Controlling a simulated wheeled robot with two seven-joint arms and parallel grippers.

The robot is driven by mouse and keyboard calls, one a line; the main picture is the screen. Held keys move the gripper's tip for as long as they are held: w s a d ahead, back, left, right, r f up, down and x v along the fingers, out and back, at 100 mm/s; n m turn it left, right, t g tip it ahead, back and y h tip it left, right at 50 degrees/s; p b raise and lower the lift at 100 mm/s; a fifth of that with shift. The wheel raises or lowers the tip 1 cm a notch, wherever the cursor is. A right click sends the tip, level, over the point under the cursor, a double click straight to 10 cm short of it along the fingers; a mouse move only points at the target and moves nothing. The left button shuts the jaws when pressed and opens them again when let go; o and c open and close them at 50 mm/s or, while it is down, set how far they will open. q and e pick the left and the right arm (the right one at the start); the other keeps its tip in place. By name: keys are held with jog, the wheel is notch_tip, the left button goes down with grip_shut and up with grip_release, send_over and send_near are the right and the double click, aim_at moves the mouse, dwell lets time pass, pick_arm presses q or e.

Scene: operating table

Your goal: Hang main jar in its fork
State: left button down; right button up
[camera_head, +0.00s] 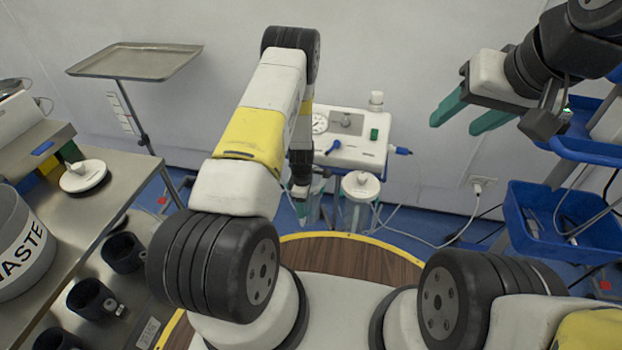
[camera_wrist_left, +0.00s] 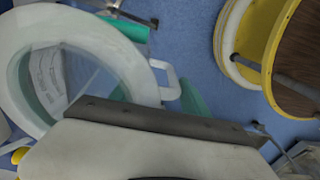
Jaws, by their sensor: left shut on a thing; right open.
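My left gripper (camera_head: 304,196) points down beside the white suction unit (camera_head: 352,150), mostly hidden by my own arm. In the left wrist view, an open jar with a thick white rim (camera_wrist_left: 18,62) and clear wall sits at the green fingers (camera_wrist_left: 165,65). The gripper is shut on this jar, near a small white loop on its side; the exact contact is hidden. A jar with a white lid (camera_head: 361,186) stands at the front of the suction unit, right of the gripper. I cannot make out the fork. My right gripper (camera_head: 470,114) is open and empty, high at the right.
A steel table (camera_head: 110,190) at left holds a white knobbed lid (camera_head: 83,176) and a WASTE bin (camera_head: 22,245). A raised tray (camera_head: 135,60) stands behind. Blue bins (camera_head: 565,225) are at right. A cable (camera_head: 430,240) runs from the unit to the wall.

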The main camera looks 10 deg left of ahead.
pick_arm(q)
jog(key=shift+c, duration=2.3)
grip_release()
jog(key=shift+r, duration=3.95)
notch_tip(320, 180, up, 30)
jog(key=s+d+m+t+h, duration=0.2)
jog(key=d+m+t, duration=0.1)
jog(key=m, duration=0.4)
jog(key=s+r+m+t, duration=0.3)
jog(key=s+r+m, duration=0.7)
jog(key=s+r, duration=0.8)
jog(key=s, duration=0.3)
jog(key=shift+a+m, duration=0.4)
jog(key=shift+s, duration=0.6)
jog(key=shift+c, duration=0.2)
